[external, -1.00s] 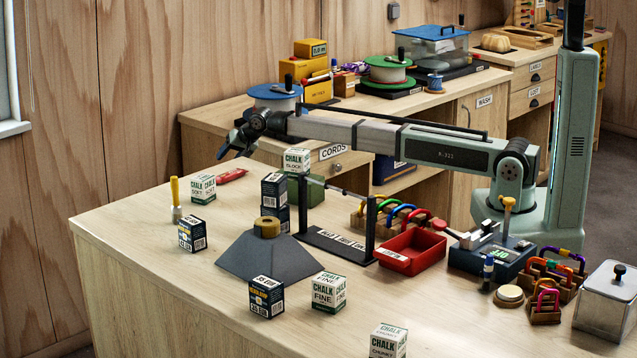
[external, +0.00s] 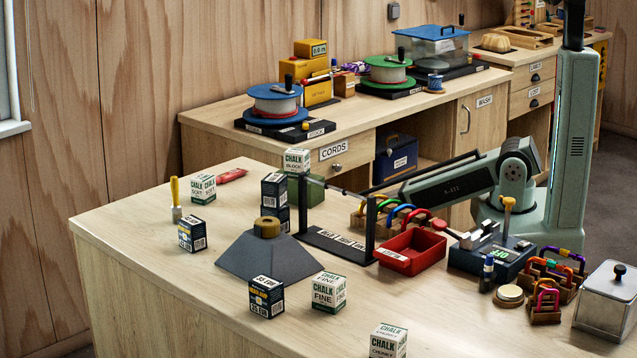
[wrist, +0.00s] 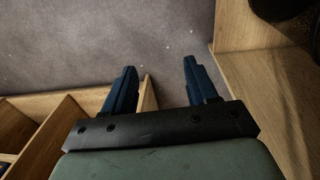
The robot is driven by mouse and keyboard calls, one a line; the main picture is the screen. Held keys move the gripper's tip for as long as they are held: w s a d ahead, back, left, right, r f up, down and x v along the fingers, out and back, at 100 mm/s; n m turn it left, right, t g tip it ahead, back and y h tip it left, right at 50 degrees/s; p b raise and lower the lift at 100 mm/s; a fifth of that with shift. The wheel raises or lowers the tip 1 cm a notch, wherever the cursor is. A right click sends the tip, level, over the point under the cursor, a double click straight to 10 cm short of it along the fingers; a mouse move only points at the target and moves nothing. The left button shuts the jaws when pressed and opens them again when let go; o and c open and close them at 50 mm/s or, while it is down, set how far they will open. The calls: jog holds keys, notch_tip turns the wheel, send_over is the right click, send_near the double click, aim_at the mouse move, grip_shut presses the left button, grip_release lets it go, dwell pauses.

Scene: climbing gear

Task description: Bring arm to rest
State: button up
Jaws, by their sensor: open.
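My gripper (wrist: 160,85) shows in the wrist view with its two blue fingers wide apart and nothing between them. Grey floor lies beyond the fingertips, with wooden furniture on both sides. In the external view my green arm slopes down to the left from its column, behind the wooden worktable (external: 130,225). The gripper end is hidden there behind the things on the table.
Near the arm stand a red tray (external: 412,262), a black rack (external: 338,245) and carabiners on wooden holders (external: 385,212). Chalk boxes (external: 329,291) stand on the table. The cord bench (external: 225,115) with spools (external: 274,104) is behind.

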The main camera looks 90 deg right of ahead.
jog(key=s+a+f+n+g, duration=0.2)
jog(key=s+a, duration=0.5)
jog(key=s, duration=0.4)
jog(key=s+a+f+n+g, duration=0.2)
jog(key=s+a+n, duration=0.2)
jog(key=s+a, duration=0.3)
jog(key=s+a+f+n+g+y, duration=0.1)
jog(key=s+a, duration=0.6)
jog(key=s, duration=1)
jog(key=shift+s+a+f+n+g, duration=0.15)
jog(key=shift+a+f+n+g, duration=0.1)
jog(key=shift+f+n+g, duration=0.55)
